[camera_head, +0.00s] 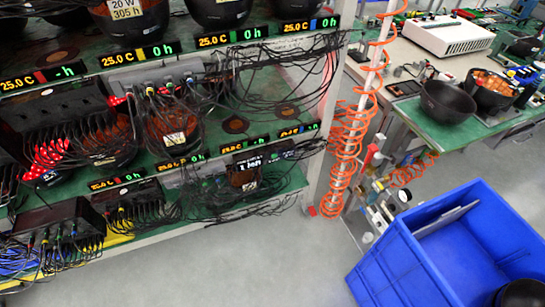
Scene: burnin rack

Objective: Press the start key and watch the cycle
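A burn-in rack (322,140) with green shelves stands at the left and middle. Its upper shelf edge carries several black display strips with orange and green digits. Small coloured patches sit between the readings; I cannot tell which, if any, is the start key. Lower strips, such as this one (118,182), read 0 h but are partly small and blurred. My gripper is not in view.
Dark bowl-shaped units and tangled black cables fill the shelves. An orange coiled hose (345,150) hangs at the rack's right post. A blue bin (385,275) stands at lower right. A workbench (425,125) holds bowls and a white box (447,35). Grey floor (245,255) in front is clear.

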